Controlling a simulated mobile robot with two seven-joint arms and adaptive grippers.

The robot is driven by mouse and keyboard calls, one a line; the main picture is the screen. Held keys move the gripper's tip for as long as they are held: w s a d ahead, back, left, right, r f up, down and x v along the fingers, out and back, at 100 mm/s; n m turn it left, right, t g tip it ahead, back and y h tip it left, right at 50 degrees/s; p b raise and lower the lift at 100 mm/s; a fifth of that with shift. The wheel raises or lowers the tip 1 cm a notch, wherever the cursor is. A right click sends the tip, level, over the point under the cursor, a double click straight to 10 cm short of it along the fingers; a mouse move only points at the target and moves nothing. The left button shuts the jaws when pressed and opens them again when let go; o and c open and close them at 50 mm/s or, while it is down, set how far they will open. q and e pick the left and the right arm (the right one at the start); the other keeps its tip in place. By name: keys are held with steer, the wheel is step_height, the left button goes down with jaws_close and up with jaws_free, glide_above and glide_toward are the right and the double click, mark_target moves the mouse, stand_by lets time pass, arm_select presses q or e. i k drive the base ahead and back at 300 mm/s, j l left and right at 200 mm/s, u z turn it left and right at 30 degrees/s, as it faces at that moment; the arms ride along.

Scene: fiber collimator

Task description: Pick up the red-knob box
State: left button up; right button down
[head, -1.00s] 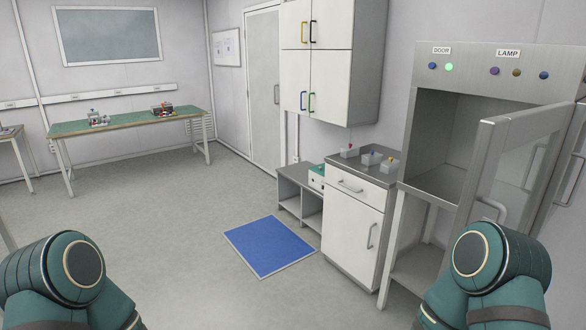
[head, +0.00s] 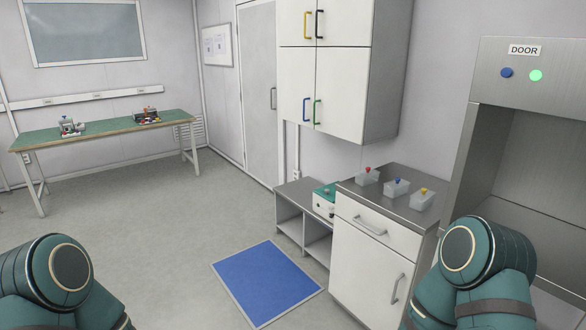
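The red-knob box (head: 368,176) is a small pale grey box with a red knob on top. It stands at the back left of the steel counter (head: 402,209), on top of a white cabinet. Beside it, towards the front right, are a blue-knob box (head: 396,188) and a yellow-knob box (head: 421,200). The three stand in a row, apart from each other. Neither of my grippers shows; only teal links of my arms are in view at the lower left and lower right.
The white cabinet (head: 374,263) has a drawer and a door. A low grey shelf (head: 287,209) with a green-and-white device (head: 324,199) adjoins it. A steel chamber (head: 526,80) stands on the right, and wall cupboards (head: 340,85) hang above. Floor around the blue mat (head: 266,283) is clear.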

mark_target(361, 181)
steer(key=i, duration=1.45)
steer(key=i+z, duration=0.1)
steer(key=i, duration=0.6)
steer(key=i+j+z, duration=0.1)
steer(key=i, duration=0.55)
